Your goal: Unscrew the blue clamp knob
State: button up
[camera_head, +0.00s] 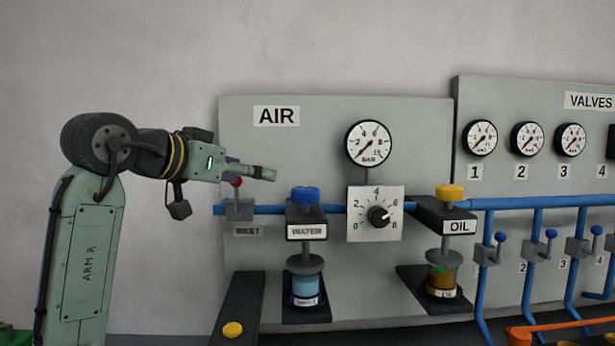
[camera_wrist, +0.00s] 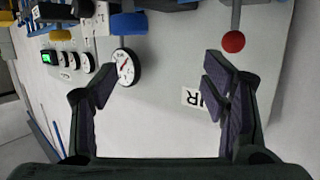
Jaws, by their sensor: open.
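The blue clamp knob (camera_head: 305,194) sits on top of the dark WATER clamp (camera_head: 306,215), above a jar of blue liquid (camera_head: 305,285). It also shows as a blue block near the top of the wrist view (camera_wrist: 129,23). My gripper (camera_head: 258,173) is in front of the AIR panel, up and to the left of the knob, and apart from it. In the wrist view my gripper (camera_wrist: 160,85) has its two dark purple fingers wide apart with nothing between them.
A red-ball lever (camera_head: 237,182) is on the blue pipe behind my gripper. A BAR gauge (camera_head: 369,143) and dial (camera_head: 378,214) are to the right. A yellow knob (camera_head: 450,193) tops the OIL clamp (camera_head: 459,226). A dark stand with a yellow button (camera_head: 232,329) is lower left.

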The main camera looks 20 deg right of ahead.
aim_at(299, 189)
jog(key=w+d+f+g+p, duration=0.1)
jog(key=d, duration=0.3)
jog(key=w+d+f+p, duration=0.1)
jog(key=d+f, duration=0.1)
jog(key=d, duration=0.2)
jog(key=w+d+f+m+g+p, duration=0.1)
jog(key=d+f, duration=0.1)
jog(key=d, duration=0.2)
jog(key=shift+d+g+y, duration=0.1)
jog(key=shift+g+y, duration=0.2)
jog(key=shift+c, duration=0.3)
jog(key=c, duration=1.1)
